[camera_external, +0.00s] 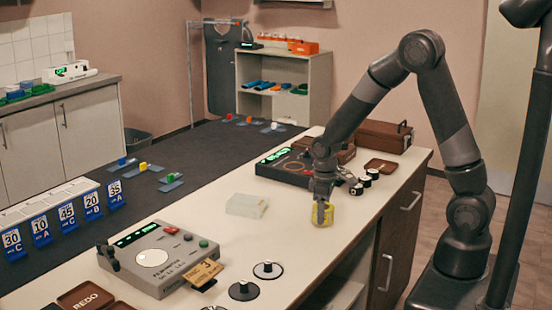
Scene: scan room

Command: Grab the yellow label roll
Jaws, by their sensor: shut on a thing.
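The yellow label roll (323,219) is at the right side of the white counter, below my gripper. My gripper (322,204) points straight down and is shut on the yellow label roll. The fingers cover the upper middle of the roll. I cannot tell whether the roll touches the counter or hangs slightly above it.
A grey device (157,260) and black discs (243,290) are nearer the camera. The counter (285,240) between them is clear.

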